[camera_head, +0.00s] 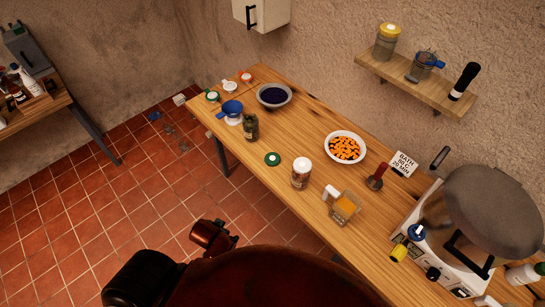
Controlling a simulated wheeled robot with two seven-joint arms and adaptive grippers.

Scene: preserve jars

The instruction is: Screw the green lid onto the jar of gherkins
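A jar with dark green contents (251,128), which looks like the gherkins, stands upright near the table's front edge, left of the middle. Its top looks dark, and I cannot tell details of its rim. A green lid (272,159) with a pale centre lies flat on the table, to the right of and nearer than this jar, apart from it. Neither of my grippers shows; only dark red and black parts of my own body are in view at the bottom.
A white-topped jar (301,172) stands right of the lid, near a glass jug (345,207). Behind are bowls of orange pieces (345,147) and dark berries (274,95). A blue funnel (232,109) is left. A large pot (490,210) fills the right end.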

